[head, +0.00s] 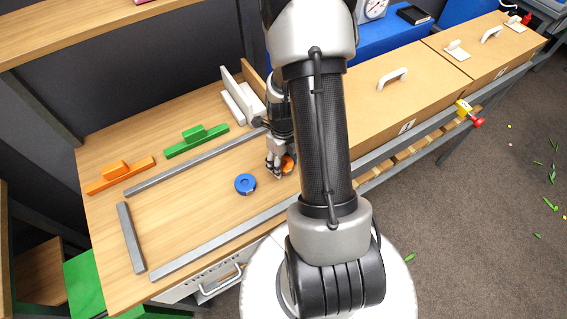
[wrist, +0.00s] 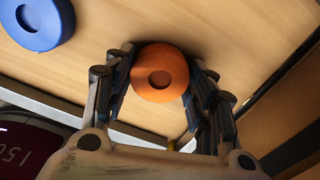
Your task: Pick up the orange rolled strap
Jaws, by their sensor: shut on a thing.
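The orange rolled strap (wrist: 160,73) is a round disc with a dimple in its middle. In the wrist view it sits between the two fingers of my gripper (wrist: 160,92), which are shut on it from both sides. In the head view the strap (head: 288,164) shows partly behind my gripper (head: 278,168) and my arm, at the wooden table top. Whether it touches the table is hard to tell.
A blue rolled strap (head: 245,184) lies just left of my gripper. Grey bars (head: 130,238) frame the work area. Green (head: 196,142) and orange (head: 120,176) handled blocks stand at the back left.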

